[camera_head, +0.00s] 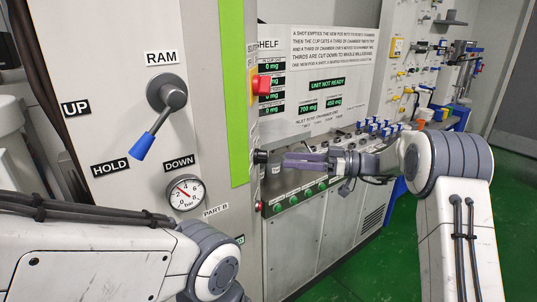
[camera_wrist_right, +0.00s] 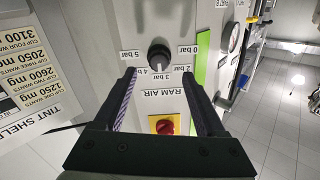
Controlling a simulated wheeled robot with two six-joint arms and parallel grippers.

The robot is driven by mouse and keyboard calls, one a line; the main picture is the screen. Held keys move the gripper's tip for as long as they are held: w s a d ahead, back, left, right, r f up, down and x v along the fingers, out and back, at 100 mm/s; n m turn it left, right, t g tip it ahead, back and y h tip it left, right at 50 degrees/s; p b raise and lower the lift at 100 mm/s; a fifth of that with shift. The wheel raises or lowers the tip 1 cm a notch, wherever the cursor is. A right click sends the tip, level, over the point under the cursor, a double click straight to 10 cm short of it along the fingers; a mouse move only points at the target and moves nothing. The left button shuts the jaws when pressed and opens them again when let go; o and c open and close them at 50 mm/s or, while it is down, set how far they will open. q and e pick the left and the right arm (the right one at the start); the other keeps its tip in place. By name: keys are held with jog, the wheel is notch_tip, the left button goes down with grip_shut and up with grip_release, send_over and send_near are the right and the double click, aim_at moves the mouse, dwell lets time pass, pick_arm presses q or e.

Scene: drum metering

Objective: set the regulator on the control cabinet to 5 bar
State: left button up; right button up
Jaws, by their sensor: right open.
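The regulator is a black knob (camera_wrist_right: 159,57) on the control cabinet's narrow face, ringed by labels from 0 bar to 5 bar, upside down in the right wrist view. In the head view the knob (camera_head: 260,157) sticks out at the cabinet edge. My left gripper is out of view.
A blue-tipped RAM lever (camera_head: 155,125) is on the cabinet's front. A panel with green buttons (camera_head: 292,200) lies beyond my right gripper. Green floor (camera_head: 370,270) is clear at right.

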aim_at(261, 157)
jog(key=w+a+p, duration=0.1)
jog(key=a+p, duration=0.1)
jog(key=a, duration=0.4)
jog(key=shift+a, duration=0.15)
